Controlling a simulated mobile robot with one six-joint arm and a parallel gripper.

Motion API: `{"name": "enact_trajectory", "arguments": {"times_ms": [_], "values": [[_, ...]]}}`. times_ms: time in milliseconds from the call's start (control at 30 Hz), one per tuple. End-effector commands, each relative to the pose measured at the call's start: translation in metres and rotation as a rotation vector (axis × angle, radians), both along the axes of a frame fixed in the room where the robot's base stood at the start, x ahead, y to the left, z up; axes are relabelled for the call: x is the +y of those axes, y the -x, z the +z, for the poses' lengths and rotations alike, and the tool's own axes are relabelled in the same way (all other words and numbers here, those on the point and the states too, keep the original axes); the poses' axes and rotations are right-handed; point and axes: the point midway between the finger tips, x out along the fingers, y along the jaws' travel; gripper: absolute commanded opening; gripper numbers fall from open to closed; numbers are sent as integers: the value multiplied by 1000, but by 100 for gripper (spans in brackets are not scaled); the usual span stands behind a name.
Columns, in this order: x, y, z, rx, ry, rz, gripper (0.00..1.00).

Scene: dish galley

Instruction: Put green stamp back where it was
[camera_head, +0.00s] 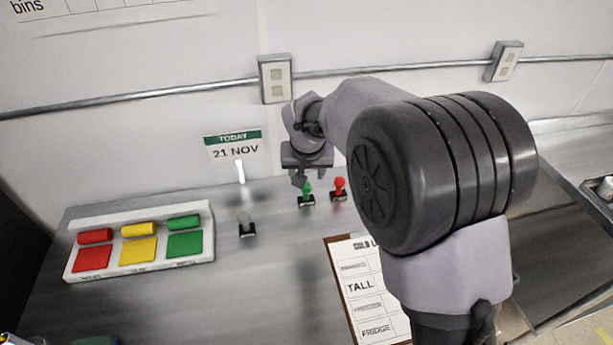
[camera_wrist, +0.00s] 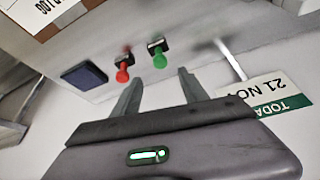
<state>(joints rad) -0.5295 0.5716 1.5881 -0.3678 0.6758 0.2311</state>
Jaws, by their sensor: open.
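The green stamp (camera_head: 307,196) stands upright on the steel counter, beside the red stamp (camera_head: 339,187). In the wrist view the green stamp (camera_wrist: 159,58) and the red stamp (camera_wrist: 123,68) lie beyond my fingertips. My gripper (camera_head: 301,180) is just above and behind the green stamp in the head view. In the wrist view its fingers (camera_wrist: 158,78) are spread apart with nothing between them. The gap between fingers and green stamp is hard to judge. A dark square pad (camera_wrist: 84,75) lies near the red stamp.
A grey-handled stamp (camera_head: 246,228) stands left of the green one. A white tray (camera_head: 140,211) with red, yellow and green pieces is at the left. A date sign (camera_head: 233,146) stands at the back. A clipboard (camera_head: 341,283) lies in front. Counter between tray and clipboard is mostly clear.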

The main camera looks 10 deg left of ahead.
Motion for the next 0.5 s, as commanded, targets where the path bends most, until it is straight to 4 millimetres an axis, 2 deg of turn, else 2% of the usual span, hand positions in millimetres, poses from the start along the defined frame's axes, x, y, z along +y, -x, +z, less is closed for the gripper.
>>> {"name": "enact_trajectory", "arguments": {"times_ms": [167,267,367,400,467,500], "values": [[-1,4,7,0,0,0,51],[-19,9,26,-1,-15,-31,51],[-78,38,77,0,-60,-133,51],[-109,60,100,0,-87,-187,51],[-151,103,127,3,-133,-271,51],[-176,134,139,3,-165,-325,51]]}}
